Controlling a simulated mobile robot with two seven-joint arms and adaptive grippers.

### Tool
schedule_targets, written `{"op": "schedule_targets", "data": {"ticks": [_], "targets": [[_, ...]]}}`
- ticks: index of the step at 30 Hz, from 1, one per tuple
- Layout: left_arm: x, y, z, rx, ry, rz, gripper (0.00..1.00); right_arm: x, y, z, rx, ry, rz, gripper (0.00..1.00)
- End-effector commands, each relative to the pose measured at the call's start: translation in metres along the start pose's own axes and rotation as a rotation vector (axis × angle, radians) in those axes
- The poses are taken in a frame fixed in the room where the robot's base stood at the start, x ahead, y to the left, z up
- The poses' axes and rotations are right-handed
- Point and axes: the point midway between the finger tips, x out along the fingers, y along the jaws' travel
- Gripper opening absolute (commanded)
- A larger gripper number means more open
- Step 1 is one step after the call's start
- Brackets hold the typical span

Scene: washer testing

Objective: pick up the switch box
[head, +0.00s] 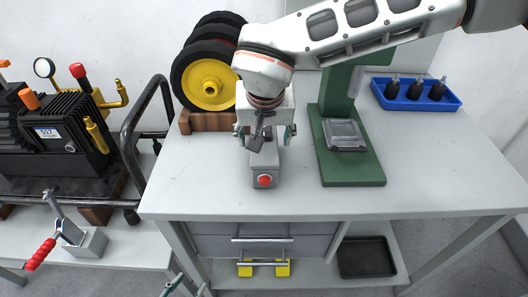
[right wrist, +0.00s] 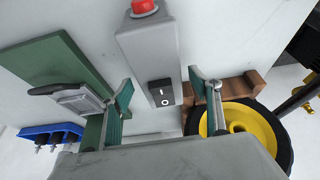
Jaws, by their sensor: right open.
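The switch box (head: 264,171), a grey block with a red button on its front end, lies on the light table. In the right wrist view, the switch box (right wrist: 148,48) also shows a black rocker switch near the end closest to the gripper. My right gripper (head: 265,134) is open above the box's rear part, and its fingers hide some of it. In the right wrist view, my right gripper (right wrist: 161,92) has one finger on each side of the box, with gaps and nothing gripped. My left gripper (head: 178,286) barely enters at the bottom edge; its opening is unclear.
Wheels with a yellow hub (head: 207,84) stand on a wooden block behind-left. A green stand (head: 350,166) is close on the right. A blue tray (head: 416,104) holds black parts at the back right. The table front is clear.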

Motion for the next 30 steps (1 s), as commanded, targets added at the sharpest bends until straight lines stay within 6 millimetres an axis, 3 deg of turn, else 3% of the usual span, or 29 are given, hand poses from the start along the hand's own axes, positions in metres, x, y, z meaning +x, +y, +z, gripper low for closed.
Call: {"op": "schedule_targets", "data": {"ticks": [3, 11, 15, 17, 26, 30], "targets": [[0.004, -0.005, -0.002, 0.005, 0.006, -0.008, 0.40, 0.016, -0.001, 0.000, 0.002, -0.002, -0.001, 0.62], [0.006, -0.010, -0.006, 0.010, 0.012, -0.015, 0.40, 0.017, -0.001, -0.001, 0.001, 0.001, -0.002, 0.60], [0.004, -0.008, -0.003, 0.008, 0.008, -0.012, 0.40, 0.017, -0.001, -0.001, 0.001, 0.001, -0.002, 0.24], [0.004, -0.007, -0.003, 0.008, 0.006, -0.010, 0.40, 0.017, -0.001, -0.001, 0.001, 0.001, -0.002, 0.12], [0.003, -0.004, 0.000, 0.006, 0.002, -0.005, 0.40, 0.015, -0.001, -0.002, 0.002, 0.002, -0.002, 0.12], [0.002, -0.004, -0.002, 0.005, 0.004, -0.005, 0.40, 0.002, -0.001, -0.009, 0.003, 0.005, -0.002, 0.12]]}}
